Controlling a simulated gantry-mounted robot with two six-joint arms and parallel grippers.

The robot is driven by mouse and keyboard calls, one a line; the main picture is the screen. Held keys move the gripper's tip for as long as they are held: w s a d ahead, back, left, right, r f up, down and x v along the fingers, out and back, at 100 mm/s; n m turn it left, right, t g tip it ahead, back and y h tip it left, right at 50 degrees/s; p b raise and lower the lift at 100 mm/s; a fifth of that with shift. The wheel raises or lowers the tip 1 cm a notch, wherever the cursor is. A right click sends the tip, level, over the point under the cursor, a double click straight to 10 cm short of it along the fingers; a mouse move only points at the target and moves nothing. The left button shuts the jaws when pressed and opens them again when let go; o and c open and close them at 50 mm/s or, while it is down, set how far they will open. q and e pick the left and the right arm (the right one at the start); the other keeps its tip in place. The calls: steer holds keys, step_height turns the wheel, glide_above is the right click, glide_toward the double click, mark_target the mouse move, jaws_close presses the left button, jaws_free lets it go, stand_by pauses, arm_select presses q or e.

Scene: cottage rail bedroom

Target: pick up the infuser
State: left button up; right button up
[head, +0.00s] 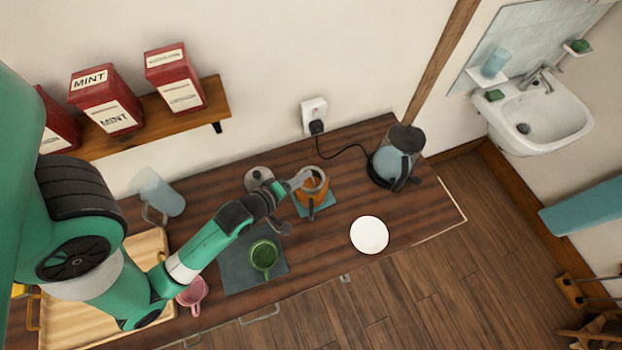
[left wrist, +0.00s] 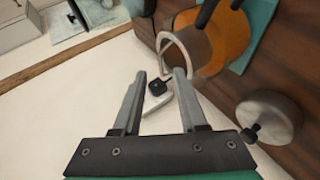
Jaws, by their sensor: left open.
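A glass teapot (head: 313,188) with orange-brown contents stands on a teal mat (head: 322,207) on the wooden counter. My left gripper (head: 298,180) is at the left side of the teapot in the head view. In the left wrist view its fingers (left wrist: 159,76) are apart with nothing held between them. My right gripper is not in view.
A round grey lid (head: 258,178) lies left of the teapot. A kettle (head: 392,163) stands at the back right, its cable running to a wall socket (head: 315,114). A green mug (head: 264,255) and a white plate (head: 369,235) are nearer the front.

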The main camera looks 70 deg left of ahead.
mark_target(316, 172)
arm_select(q)
steer(key=x, duration=0.5)
steer(key=shift+f, duration=0.25)
jaws_close()
stand_by(1.2)
